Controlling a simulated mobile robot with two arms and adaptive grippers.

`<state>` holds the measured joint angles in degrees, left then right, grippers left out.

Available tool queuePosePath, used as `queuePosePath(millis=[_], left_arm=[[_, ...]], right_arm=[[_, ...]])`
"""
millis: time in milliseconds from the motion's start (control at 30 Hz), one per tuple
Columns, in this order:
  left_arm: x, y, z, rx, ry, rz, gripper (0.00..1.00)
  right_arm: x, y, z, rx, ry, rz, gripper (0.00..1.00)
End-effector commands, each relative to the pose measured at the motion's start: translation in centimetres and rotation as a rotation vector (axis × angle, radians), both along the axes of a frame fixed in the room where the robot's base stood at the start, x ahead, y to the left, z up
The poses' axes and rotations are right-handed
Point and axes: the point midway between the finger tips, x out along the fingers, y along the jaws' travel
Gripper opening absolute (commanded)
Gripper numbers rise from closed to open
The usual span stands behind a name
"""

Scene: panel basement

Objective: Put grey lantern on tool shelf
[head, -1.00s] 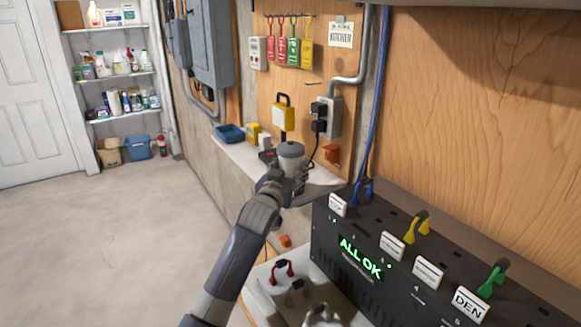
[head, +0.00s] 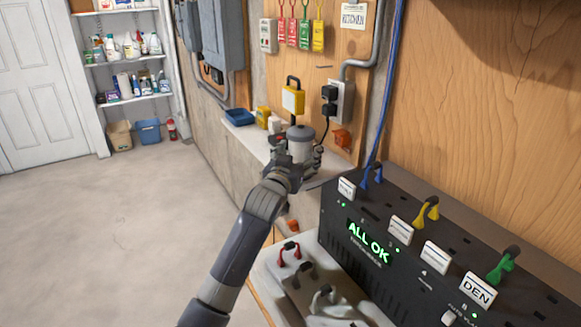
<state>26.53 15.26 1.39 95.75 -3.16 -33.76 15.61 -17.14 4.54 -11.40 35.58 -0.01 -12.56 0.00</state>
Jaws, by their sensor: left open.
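The grey lantern (head: 301,139), with a dark cap, stands upright at the near end of the pale tool shelf (head: 245,136) along the wall. My left gripper (head: 304,164) is open at the lantern's lower part, with its fingers beside it. The fingers and hand hide the lantern's base, so I cannot tell its exact contact with the shelf. My right gripper is not in view.
A blue tray (head: 240,117), a yellow item (head: 263,116) and a small white item (head: 275,125) sit farther along the shelf. A black panel box (head: 400,250) stands at right. Several clips lie on the light surface at the bottom.

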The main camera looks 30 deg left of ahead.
Motion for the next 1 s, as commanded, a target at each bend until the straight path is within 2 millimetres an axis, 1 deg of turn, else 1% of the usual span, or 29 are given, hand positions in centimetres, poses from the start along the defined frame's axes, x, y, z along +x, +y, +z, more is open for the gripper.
queuePosePath(millis=[400,600,800,1000], left_arm=[[-6.9,-1.2,-0.2,0.000,0.000,-0.001,0.73],[-9.5,-1.7,-0.2,0.000,0.001,-0.001,0.73],[-10.6,-1.8,-0.1,0.000,0.001,0.000,0.73],[-10.7,-1.9,0.0,0.000,0.002,0.000,0.73]], right_arm=[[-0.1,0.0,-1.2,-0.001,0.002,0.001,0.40],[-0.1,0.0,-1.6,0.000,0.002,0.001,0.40],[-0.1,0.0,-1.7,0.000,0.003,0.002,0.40],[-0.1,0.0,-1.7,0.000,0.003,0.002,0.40]])
